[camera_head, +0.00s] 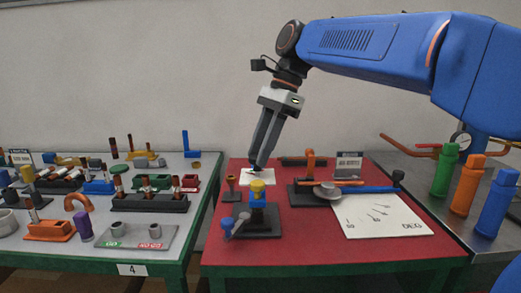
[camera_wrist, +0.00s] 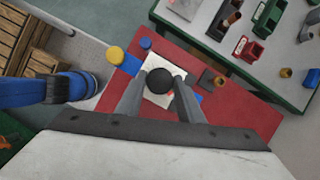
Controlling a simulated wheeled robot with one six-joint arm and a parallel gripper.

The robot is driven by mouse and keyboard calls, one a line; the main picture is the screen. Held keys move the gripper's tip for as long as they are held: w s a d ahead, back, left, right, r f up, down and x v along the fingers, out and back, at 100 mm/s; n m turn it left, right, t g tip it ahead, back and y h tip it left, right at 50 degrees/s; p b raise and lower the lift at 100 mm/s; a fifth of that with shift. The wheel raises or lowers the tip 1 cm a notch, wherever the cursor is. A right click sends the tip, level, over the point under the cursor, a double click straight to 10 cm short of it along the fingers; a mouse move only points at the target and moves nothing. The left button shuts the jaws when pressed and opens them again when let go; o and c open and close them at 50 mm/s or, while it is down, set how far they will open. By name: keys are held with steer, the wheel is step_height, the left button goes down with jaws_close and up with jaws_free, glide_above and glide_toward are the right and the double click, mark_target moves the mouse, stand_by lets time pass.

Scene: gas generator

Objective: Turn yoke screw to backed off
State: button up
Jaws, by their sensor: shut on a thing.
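My gripper (camera_head: 257,167) points down over the red table (camera_head: 225,240), tilted slightly. In the wrist view its fingers (camera_wrist: 159,88) are closed around a dark round knob (camera_wrist: 159,80). A white card (camera_wrist: 152,99) lies below the knob and also shows in the head view (camera_head: 252,178). I cannot tell for certain whether this knob is the yoke screw, and its lower part is hidden.
A blue-handled tool (camera_head: 368,189) and a marked white sheet (camera_head: 385,217) lie to the right. Green (camera_head: 444,170), orange (camera_head: 467,185) and blue (camera_head: 496,203) cylinders stand on the right bench.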

steer(key=n, duration=0.1)
steer(key=n+g+h, duration=0.1)
steer(key=n, duration=0.1)
steer(key=shift+w+n, duration=0.2)
steer(key=shift+n, duration=0.1)
steer(key=n+g+h, duration=0.1)
steer(key=n, duration=0.2)
steer(key=shift+a+n, duration=0.15)
steer(key=shift+n, duration=0.15)
steer(key=n+h, duration=0.1)
steer(key=n, duration=0.2)
steer(key=n+h, duration=0.1)
steer(key=n, duration=0.2)
steer(key=shift+w+a+g, duration=0.1)
steer(key=shift+a+g, duration=0.1)
steer(key=shift+g, duration=0.2)
steer(key=shift+n, duration=0.3)
steer(key=o, duration=1.1)
steer(key=shift+f, duration=0.1)
steer(key=shift+c, duration=0.2)
